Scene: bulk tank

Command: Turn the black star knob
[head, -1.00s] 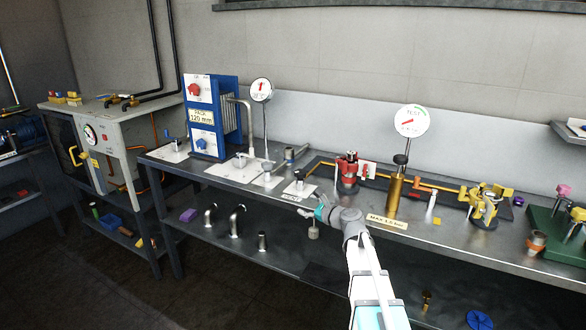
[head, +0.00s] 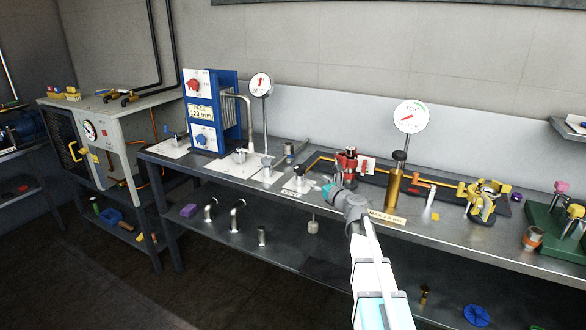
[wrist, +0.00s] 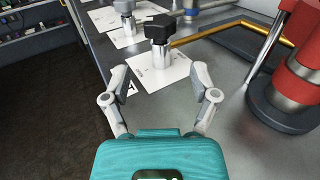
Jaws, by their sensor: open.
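A black knob (head: 299,170) stands upright on a short silver stem on a white plate (head: 293,186) near the bench's front edge. In the wrist view this black knob (wrist: 160,27) is at the upper middle, with its stem on the white plate (wrist: 158,72). Its lobes are hard to make out, so I cannot be sure of its star shape. My gripper (head: 326,191) is to the right of the knob and nearer the front in the head view. In the wrist view my gripper (wrist: 160,88) is open and empty, its fingers apart, short of the stem and not touching it.
A red valve body (head: 347,168) stands close to the right of my gripper; its red post (wrist: 300,62) fills the wrist view's right edge. A brass cylinder with a gauge (head: 393,192) is farther right. Similar knobs on plates stand left. Bare bench lies between plate and red post.

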